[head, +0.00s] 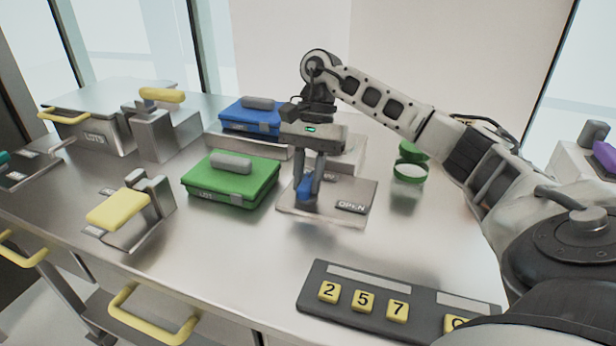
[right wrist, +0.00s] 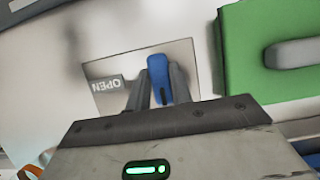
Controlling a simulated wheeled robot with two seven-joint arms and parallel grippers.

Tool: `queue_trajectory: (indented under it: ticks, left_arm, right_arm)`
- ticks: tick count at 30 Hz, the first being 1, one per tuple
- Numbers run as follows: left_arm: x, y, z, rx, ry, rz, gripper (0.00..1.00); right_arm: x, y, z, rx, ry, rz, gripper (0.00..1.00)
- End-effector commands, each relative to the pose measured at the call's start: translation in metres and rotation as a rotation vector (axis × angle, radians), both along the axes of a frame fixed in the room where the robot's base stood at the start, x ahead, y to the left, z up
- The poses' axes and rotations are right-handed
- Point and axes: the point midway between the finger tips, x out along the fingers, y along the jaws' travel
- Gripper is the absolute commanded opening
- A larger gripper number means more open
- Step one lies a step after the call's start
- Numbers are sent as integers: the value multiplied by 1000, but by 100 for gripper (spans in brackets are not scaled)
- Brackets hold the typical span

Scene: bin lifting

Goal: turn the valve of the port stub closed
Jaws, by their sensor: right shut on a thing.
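The port stub stands on a grey metal plate (head: 338,213) with an OPEN label (head: 352,207) at its right side. Its blue valve handle (head: 304,186) sits between the fingers of my right gripper (head: 308,190), which comes down from above and is shut on it. In the right wrist view the blue handle (right wrist: 159,80) shows between the two dark fingers (right wrist: 158,95), over the plate (right wrist: 190,55). The fingers hide part of the handle and the stub below it. My left gripper is not in view.
A green case (head: 230,182) lies just left of the plate, with a blue case (head: 250,118) behind. A yellow-handled fixture (head: 118,209) stands further left. Green round containers (head: 409,172) are to the right. A number panel (head: 390,305) lies in front; the metal counter between is clear.

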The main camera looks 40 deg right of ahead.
Motion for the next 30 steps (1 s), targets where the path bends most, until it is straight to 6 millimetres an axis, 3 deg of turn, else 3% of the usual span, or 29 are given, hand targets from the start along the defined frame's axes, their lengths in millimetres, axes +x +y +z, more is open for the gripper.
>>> queue_trajectory:
  ticks: [14, 15, 17, 26, 30]
  left_arm:
    - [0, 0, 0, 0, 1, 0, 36]
    - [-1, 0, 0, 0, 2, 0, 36]
    - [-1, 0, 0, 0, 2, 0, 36]
    - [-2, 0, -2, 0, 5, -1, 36]
    - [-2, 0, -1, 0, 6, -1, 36]
  right_arm:
    - [1, -1, 1, -1, -4, 14, 0]
    - [1, -1, 1, -1, -4, 14, 25]
    - [1, -1, 1, -1, -4, 14, 41]
    - [1, -1, 1, -1, -2, 14, 44]
    - [3, -4, 11, 0, -3, 12, 44]
